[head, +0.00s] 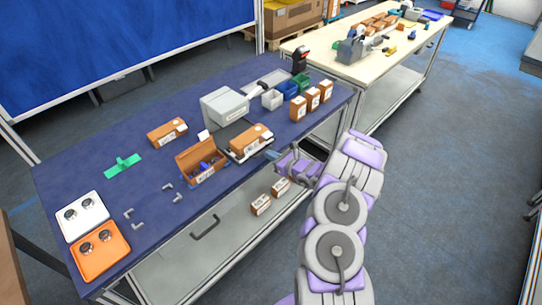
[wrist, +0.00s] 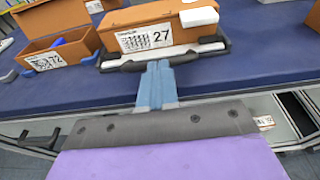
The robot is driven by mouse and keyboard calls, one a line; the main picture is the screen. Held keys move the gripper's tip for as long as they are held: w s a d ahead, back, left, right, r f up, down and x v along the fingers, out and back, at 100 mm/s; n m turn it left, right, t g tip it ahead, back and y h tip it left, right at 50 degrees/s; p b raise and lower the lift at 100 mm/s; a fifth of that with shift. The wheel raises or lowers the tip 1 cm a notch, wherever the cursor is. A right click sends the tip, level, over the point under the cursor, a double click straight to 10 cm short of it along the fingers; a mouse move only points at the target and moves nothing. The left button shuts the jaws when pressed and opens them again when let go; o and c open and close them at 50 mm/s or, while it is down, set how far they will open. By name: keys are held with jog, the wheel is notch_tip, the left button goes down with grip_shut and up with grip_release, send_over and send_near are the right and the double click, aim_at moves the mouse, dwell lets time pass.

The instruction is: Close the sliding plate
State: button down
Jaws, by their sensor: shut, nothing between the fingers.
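The sliding plate, light with a dark front edge and handle (wrist: 125,64), sticks out at the table's front edge. It also shows in the head view (head: 234,157). A brown box labelled 27 (wrist: 155,38) with a white piece on top sits on it; the head view shows this box too (head: 250,139). My gripper (wrist: 157,66) is shut and empty, its blue fingertips at the plate's front edge near the middle. I cannot tell whether they touch it. In the head view my gripper (head: 271,154) is just in front of the plate.
A grey-white machine (head: 224,106) stands behind the plate. An open brown box (head: 202,160) labelled 72 is left of it. Several brown boxes and small bins (head: 272,99) stand to the right. The blue tabletop (wrist: 250,75) is bare right of the plate.

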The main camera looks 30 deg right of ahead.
aim_at(249, 139)
jog(key=b+x, duration=0.1)
jog(key=x, duration=0.3)
jog(key=r+b+x, duration=0.1)
jog(key=b+x, duration=0.1)
jog(key=x, duration=0.2)
jog(key=r+b+x, duration=0.1)
jog(key=x, duration=0.3)
jog(key=shift+w+r, duration=0.1)
jog(key=shift+w, duration=0.05)
jog(key=shift+w+a+r, duration=0.15)
jog(key=shift+w+r, duration=0.1)
jog(key=shift+r, duration=0.2)
